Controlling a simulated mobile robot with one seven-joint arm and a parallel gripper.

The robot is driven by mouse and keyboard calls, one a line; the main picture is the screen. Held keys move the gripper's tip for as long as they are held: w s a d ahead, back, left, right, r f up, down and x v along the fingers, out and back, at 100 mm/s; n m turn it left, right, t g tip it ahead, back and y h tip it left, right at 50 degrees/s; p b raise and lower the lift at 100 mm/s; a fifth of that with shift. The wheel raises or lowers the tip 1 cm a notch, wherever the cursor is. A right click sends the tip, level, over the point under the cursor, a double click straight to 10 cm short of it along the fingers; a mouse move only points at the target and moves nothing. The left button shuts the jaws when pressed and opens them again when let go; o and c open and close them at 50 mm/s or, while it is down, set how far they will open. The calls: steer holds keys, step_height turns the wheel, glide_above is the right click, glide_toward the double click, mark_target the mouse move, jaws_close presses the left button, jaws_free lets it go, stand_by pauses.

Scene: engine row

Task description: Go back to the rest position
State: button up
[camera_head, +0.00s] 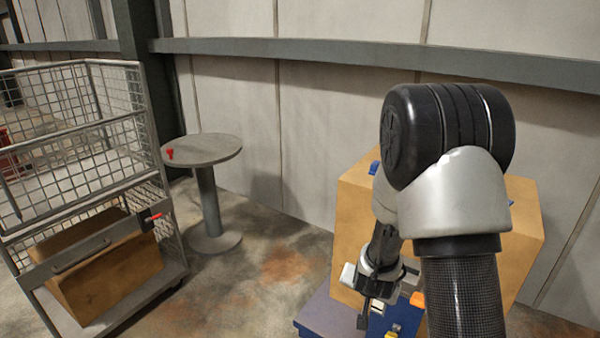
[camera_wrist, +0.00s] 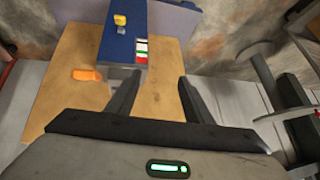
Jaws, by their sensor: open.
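My gripper (camera_head: 366,312) hangs low in front of a light-brown box (camera_head: 350,222), below my bent arm in the head view. In the wrist view my gripper (camera_wrist: 158,92) has its two dark fingers spread apart. Nothing is between them. Beyond the fingers, the brown surface (camera_wrist: 180,62) carries a blue panel (camera_wrist: 122,40) with a yellow piece (camera_wrist: 120,19) on it. An orange piece (camera_wrist: 88,74) lies to the left of the panel. My arm hides much of the box in the head view.
A round grey table (camera_head: 215,150) with a small red item (camera_head: 170,153) stands left of the box. A wire mesh cart (camera_head: 75,125) holding a brown carton (camera_head: 95,262) is at far left. Open floor (camera_head: 255,285) lies between. A wall closes the back.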

steer(key=s+a+r+n+y, duration=0.15)
steer(key=s+r, duration=0.35)
steer(key=r, duration=0.5)
steer(key=s+a+r+n+y, duration=0.1)
steer(key=s+a+r+n, duration=0.3)
steer(key=r, duration=0.7)
steer(key=s+d+r+g, duration=0.1)
steer(key=s+r, duration=0.3)
steer(key=s, duration=0.5)
steer(key=s+d+r, duration=0.1)
steer(key=s+r, duration=0.3)
steer(key=s, duration=0.5)
step_height(320, 180, up, 15)
steer(key=p, duration=1.5)
steer(key=shift+w+f+g+h, duration=0.15)
steer(key=shift+w+g+h, duration=0.15)
steer(key=shift+h, duration=0.05)
